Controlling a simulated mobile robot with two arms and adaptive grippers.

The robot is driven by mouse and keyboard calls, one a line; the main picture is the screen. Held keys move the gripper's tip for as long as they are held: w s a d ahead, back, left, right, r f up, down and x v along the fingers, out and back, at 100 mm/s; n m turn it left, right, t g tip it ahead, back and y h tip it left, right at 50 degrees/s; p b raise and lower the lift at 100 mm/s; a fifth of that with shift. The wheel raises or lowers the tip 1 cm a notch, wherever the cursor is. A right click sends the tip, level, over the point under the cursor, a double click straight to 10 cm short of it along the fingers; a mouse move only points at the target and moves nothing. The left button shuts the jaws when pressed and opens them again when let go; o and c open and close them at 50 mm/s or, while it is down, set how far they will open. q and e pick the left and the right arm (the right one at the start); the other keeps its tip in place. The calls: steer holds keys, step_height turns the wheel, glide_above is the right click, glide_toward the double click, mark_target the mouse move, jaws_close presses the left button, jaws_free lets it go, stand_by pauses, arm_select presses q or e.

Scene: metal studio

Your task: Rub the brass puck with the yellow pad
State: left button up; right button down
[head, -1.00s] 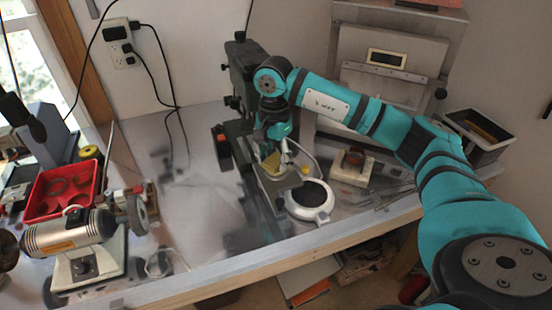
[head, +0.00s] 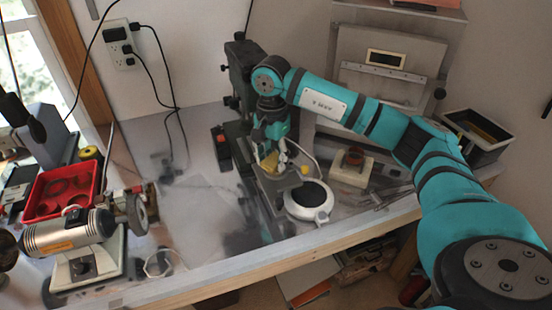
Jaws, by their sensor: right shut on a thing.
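My right gripper (head: 268,163) points down over the small metal stage (head: 282,182) of the dark upright machine. It is shut on the yellow pad (head: 273,157), which shows as a small yellow patch at the fingertips. The pad is at or just above the stage; I cannot tell whether it touches anything. I cannot make out the brass puck clearly; it may be hidden under the pad and fingers. My left gripper is not in view.
The dark machine (head: 243,75) stands close behind the gripper. A white round device with a black top (head: 311,193) sits right of the stage. A pale block with a brown round piece (head: 352,166) lies farther right. A red tray (head: 46,211) and bench grinder (head: 70,236) stand left.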

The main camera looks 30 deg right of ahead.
steer(key=shift+w+r, duration=0.1)
steer(key=shift+w+a+r+p, duration=0.1)
steer(key=shift+w+r+p, duration=0.1)
steer(key=shift+r+p, duration=0.5)
steer(key=shift+w+r+p, duration=0.15)
steer(key=shift+r+p, duration=0.25)
steer(key=shift+r, duration=0.45)
steer(key=r+p, duration=0.1)
steer(key=r, duration=0.2)
steer(key=r+p, duration=0.2)
steer(key=shift+s+r, duration=0.2)
steer(key=shift+r, duration=0.2)
steer(key=shift+f, duration=0.1)
